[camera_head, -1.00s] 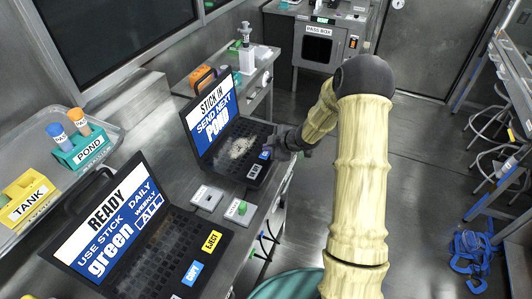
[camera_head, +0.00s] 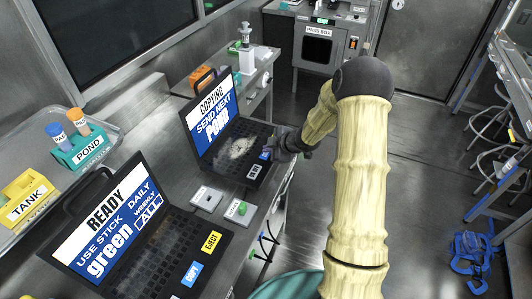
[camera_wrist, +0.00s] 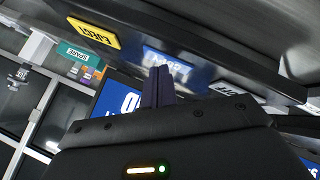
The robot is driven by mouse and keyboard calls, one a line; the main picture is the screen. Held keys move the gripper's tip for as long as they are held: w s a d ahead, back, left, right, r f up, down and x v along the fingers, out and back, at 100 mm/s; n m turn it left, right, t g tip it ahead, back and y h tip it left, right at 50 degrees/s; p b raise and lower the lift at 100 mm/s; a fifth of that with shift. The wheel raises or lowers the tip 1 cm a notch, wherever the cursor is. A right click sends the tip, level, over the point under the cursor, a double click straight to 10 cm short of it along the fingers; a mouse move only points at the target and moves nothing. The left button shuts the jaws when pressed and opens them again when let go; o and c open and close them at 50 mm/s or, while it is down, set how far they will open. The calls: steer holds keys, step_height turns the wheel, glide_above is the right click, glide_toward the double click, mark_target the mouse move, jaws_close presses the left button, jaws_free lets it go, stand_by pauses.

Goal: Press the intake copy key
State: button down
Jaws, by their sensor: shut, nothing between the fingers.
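The far laptop (camera_head: 200,142) stands open on the bench; its screen (camera_head: 211,113) reads COPYING, SEND NEXT POND. A blue key (camera_head: 265,155) sits at the right of its keyboard. My gripper (camera_head: 275,150) is shut and empty, right at that key; the head view does not clearly show whether it touches. In the wrist view the shut fingertips (camera_wrist: 160,72) overlap the lower edge of the blue copy key (camera_wrist: 167,65), its lettering blurred. The yellow EJECT key (camera_wrist: 94,33) lies to the left there.
A near laptop (camera_head: 75,215) shows READY, USE STICK green, with its own blue COPY (camera_head: 191,273) and yellow EJECT (camera_head: 211,242) keys. Two small plates (camera_head: 207,199) lie between the laptops. A tray (camera_head: 105,125) holds POND and TANK racks.

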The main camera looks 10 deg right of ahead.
mark_target(269, 155)
stand_by(0.4)
steer(key=shift+r+p, duration=0.75)
steer(key=shift+p, duration=0.15)
step_height(269, 155, up, 5)
steer(key=p, duration=0.5)
stand_by(0.6)
